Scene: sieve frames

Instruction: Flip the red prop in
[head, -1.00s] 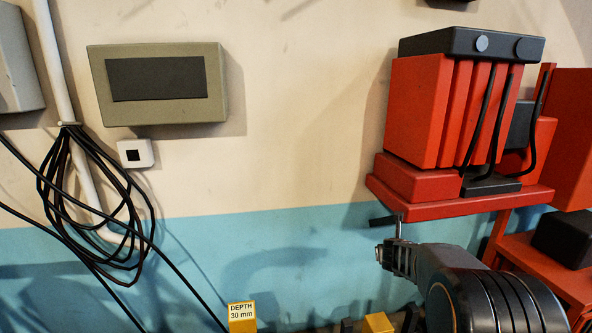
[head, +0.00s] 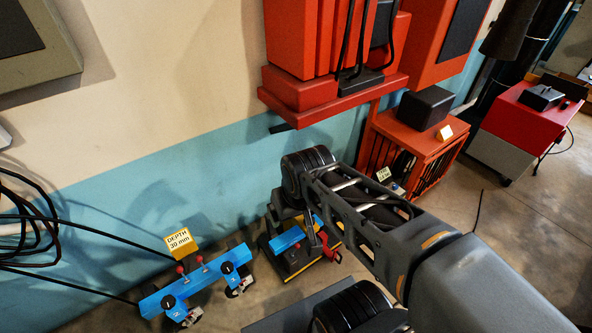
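A small red piece (head: 327,248), which may be the red prop, shows low in the middle of the head view. It sits at the right end of a short blue bar (head: 286,239) on a dark, yellow-edged stand (head: 290,268) on the floor. My arm crosses in front of this spot and its wrist bends down just above the stand. The end of my gripper is partly hidden and blends with the dark parts there. I cannot tell whether it touches the red piece or is open.
A longer blue bar (head: 208,277) with red knobs and a yellow "DEPTH 30 mm" sign (head: 180,241) stands at the lower left. Black cables hang left. A red cabinet (head: 410,150) stands by the wall, with a red and grey cart (head: 520,125) farther right. Floor between them is open.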

